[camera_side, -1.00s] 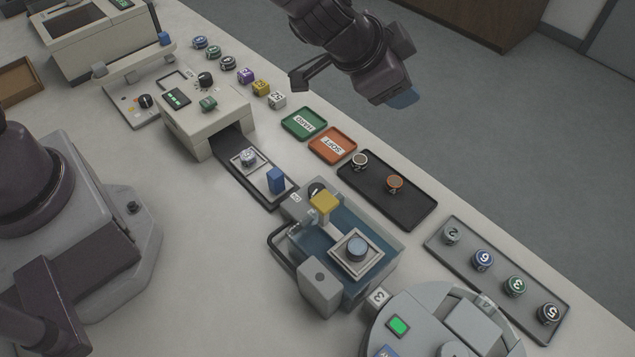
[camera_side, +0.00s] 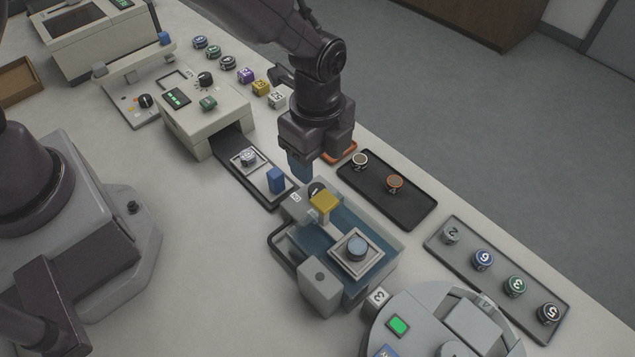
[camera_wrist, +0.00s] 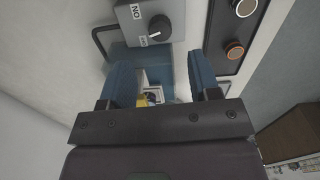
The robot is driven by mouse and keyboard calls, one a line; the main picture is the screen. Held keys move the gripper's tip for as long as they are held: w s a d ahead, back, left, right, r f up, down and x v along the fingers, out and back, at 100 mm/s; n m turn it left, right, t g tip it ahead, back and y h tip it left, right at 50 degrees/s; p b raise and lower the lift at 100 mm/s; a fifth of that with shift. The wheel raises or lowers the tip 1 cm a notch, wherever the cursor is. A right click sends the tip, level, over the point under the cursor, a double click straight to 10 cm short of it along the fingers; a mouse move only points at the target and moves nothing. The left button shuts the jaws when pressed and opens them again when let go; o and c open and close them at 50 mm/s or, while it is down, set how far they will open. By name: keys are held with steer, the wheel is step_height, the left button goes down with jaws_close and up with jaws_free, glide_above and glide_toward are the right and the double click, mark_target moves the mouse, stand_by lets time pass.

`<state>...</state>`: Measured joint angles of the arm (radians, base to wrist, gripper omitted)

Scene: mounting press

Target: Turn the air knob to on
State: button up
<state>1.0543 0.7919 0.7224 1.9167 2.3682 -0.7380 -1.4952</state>
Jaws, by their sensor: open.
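The air knob (camera_wrist: 160,28) is a round black knob on a grey panel in the wrist view. The panel carries an "ON" label and a second label that is too small to read surely. In the side view the knob (camera_side: 316,188) sits at the back of the blue-and-grey press (camera_side: 376,282), just behind a yellow block. My gripper (camera_side: 301,168) points down just above and behind the knob. In the wrist view my gripper (camera_wrist: 160,75) shows two blue fingers spread apart with nothing between them. The knob lies ahead of the fingertips, apart from them.
A black tray (camera_side: 412,211) with two round pieces lies to the right of my gripper. The yellow block (camera_side: 323,201) stands close beside the knob. A blue block (camera_side: 276,180) stands on the slide (camera_side: 262,196) to the left. A grey tray (camera_side: 469,267) lies further right.

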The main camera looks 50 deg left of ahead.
mark_target(318, 189)
step_height(318, 189, down, 7)
steer(key=shift+f, duration=0.2)
